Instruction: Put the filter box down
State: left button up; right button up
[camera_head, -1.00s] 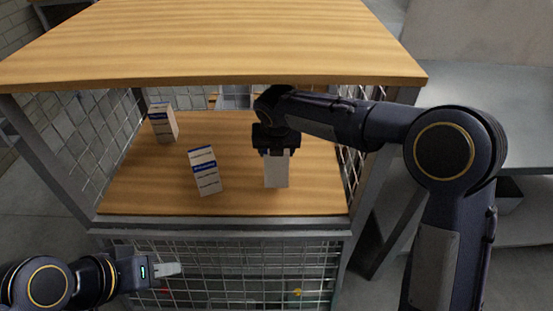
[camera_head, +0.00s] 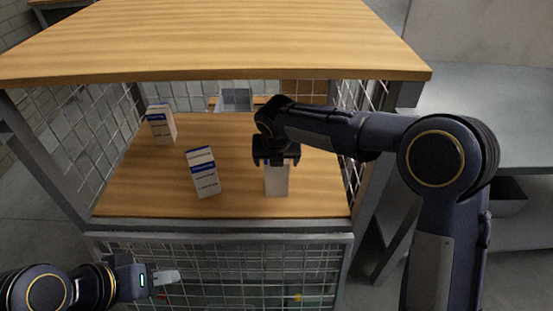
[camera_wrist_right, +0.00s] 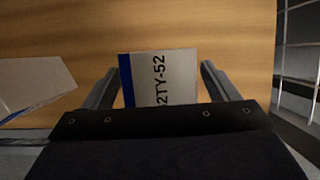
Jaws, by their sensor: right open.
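A white filter box (camera_head: 276,180) stands on the wooden lower shelf (camera_head: 240,150), towards its right side. My left gripper (camera_head: 166,277) is low at the left, in front of the cart's wire mesh and away from the boxes. Whether its fingers are open or shut is unclear.
The wooden top board (camera_head: 210,40) overhangs the shelf. Wire mesh closes the sides. Bare shelf lies between the boxes.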

jog(key=shift+r, duration=0.1)
jog(key=p+v, duration=0.1)
jog(key=v, duration=0.3)
jog(key=shift+p, duration=0.4)
jog(key=s+p, duration=0.1)
jog(key=s, duration=1)
jog(key=shift+s+f, duration=0.3)
jog(key=shift+f, duration=0.15)
